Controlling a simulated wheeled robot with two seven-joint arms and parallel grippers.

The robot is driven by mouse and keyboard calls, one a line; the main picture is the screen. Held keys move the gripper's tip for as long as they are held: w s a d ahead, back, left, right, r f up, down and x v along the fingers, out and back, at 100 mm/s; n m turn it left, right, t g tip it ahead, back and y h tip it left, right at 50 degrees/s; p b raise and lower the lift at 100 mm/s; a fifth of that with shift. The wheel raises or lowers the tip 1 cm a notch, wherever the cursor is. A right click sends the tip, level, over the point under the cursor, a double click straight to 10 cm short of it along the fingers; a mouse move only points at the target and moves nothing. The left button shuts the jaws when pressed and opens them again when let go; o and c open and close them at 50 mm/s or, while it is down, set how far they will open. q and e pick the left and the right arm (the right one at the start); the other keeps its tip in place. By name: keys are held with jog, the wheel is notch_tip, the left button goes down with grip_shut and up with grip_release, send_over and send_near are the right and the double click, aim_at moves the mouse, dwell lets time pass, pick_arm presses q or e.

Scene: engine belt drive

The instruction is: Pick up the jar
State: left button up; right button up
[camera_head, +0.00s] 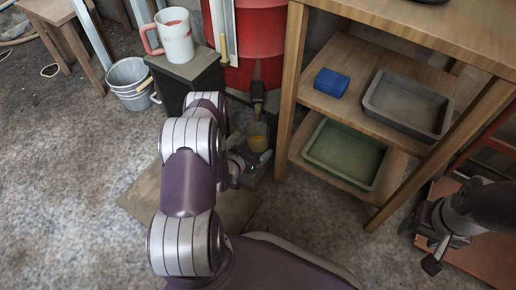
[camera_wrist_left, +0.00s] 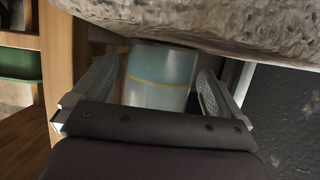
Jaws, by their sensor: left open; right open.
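The jar (camera_head: 257,137) is a small clear vessel with yellowish contents, standing low beside the wooden shelf's left leg, below a tap on the red drum. In the left wrist view the jar (camera_wrist_left: 160,78) is translucent with a yellow line around it. My left gripper (camera_head: 240,163) is at the jar, partly hidden by my own arm. In the left wrist view the open fingers of my left gripper (camera_wrist_left: 153,92) stand on either side of the jar; I cannot tell whether they touch it. My right gripper (camera_head: 433,245) is open and empty at the lower right.
The red drum (camera_head: 262,40) stands behind. A dark stand (camera_head: 187,70) holds a white mug (camera_head: 175,37). A metal bucket (camera_head: 131,82) is on the floor. The wooden shelf (camera_head: 290,90) holds a blue box (camera_head: 331,82), a grey tray (camera_head: 405,122) and a green tray (camera_head: 344,177).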

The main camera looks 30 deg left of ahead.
aim_at(251, 144)
pick_arm(q)
jog(key=shift+w+d+f, duration=0.1)
jog(key=shift+w+f, duration=0.3)
jog(key=shift+w, duration=0.2)
jog(key=shift+r, duration=0.15)
jog(key=c, duration=1.2)
pick_arm(e)
jog(key=shift+f, duration=0.4)
pick_arm(q)
jog(key=shift+r, duration=0.1)
notch_tip(251, 144, up, 4)
jog(key=p, duration=0.3)
jog(key=shift+p, duration=0.4)
jog(key=s+a+p, duration=0.1)
jog(key=s+p, duration=0.5)
jog(key=s, duration=1.2)
jog(key=shift+a+f+p, duration=0.25)
jog(key=shift+f+p, duration=0.1)
jog(key=shift+p, duration=0.05)
pick_arm(e)
notch_tip(251, 144, up, 10)
jog(key=shift+r, duration=0.25)
